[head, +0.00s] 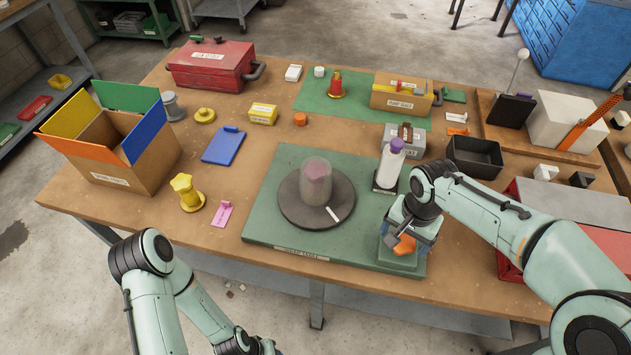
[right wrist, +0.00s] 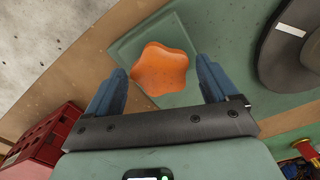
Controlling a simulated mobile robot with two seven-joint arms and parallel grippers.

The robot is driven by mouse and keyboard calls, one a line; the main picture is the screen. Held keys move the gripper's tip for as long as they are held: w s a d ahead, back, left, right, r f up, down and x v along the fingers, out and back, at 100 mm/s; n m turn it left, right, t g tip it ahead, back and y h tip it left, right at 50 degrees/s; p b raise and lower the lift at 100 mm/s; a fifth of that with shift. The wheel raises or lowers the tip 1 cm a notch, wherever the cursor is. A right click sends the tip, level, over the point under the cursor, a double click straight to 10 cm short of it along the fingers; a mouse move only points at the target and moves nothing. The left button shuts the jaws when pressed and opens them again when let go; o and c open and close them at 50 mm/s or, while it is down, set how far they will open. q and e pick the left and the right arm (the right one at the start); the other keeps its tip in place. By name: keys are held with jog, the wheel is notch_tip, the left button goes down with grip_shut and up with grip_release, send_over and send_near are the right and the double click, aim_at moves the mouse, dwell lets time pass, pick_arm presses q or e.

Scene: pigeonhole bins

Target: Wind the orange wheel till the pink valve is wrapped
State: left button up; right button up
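The orange wheel (head: 404,245) sits at the front right corner of the green base board (head: 270,222). My right gripper (head: 408,238) is over it. In the right wrist view the lobed wheel (right wrist: 160,69) shows between the two blue fingers (right wrist: 160,78), which are apart; I see no contact. The pink valve (head: 318,170) stands on the dark round turntable (head: 290,208) and shows dimly inside a cloudy see-through cylinder. A white strip lies on the turntable beside it. A white roll with a purple top (head: 390,163) stands behind the wheel. My left gripper is out of view below.
A black tray (head: 474,157) and a grey-and-red box are close to my right arm. At the left are a yellow valve (head: 186,192), a pink piece (head: 221,214), a blue board (head: 223,146) and an open carton (head: 110,178) with coloured flaps. The table's front edge is near the wheel.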

jog(key=shift+w+r+p, duration=0.1)
jog(key=shift+r+p, duration=1.65)
jog(key=shift+r, duration=1.35)
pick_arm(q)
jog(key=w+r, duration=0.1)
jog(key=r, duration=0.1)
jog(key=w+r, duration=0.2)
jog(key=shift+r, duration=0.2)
pick_arm(e)
jog(key=shift+f, duration=0.1)
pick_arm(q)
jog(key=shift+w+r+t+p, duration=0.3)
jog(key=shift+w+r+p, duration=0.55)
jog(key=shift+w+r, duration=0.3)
pick_arm(e)
notch_tip(320, 180, up, 13)
jog(key=shift+r, duration=0.2)
